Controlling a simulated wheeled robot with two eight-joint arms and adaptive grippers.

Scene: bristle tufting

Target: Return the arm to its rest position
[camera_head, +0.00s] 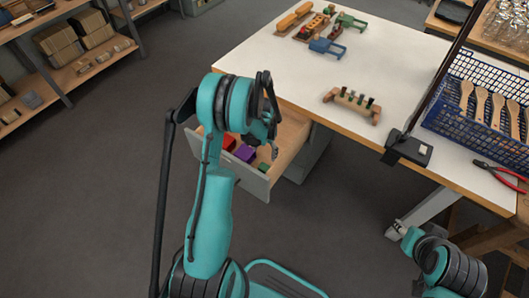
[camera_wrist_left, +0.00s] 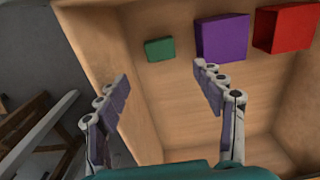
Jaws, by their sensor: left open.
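My left arm (camera_head: 210,210) rises from the bottom of the head view and bends over an open drawer. My left gripper (camera_head: 268,138) is over the drawer, partly hidden by its own wrist. In the left wrist view the left gripper (camera_wrist_left: 160,85) has its two fingers wide apart with nothing between them. The open drawer (camera_head: 292,140) holds a green block (camera_wrist_left: 159,48), a purple block (camera_wrist_left: 222,38) and a red block (camera_wrist_left: 284,28). My right arm (camera_head: 448,262) shows at the lower right of the head view; its gripper cannot be made out.
The white worktable (camera_head: 400,65) stands above the drawer. Shelves (camera_head: 75,70) stand at the left. The grey floor (camera_head: 90,180) is clear.

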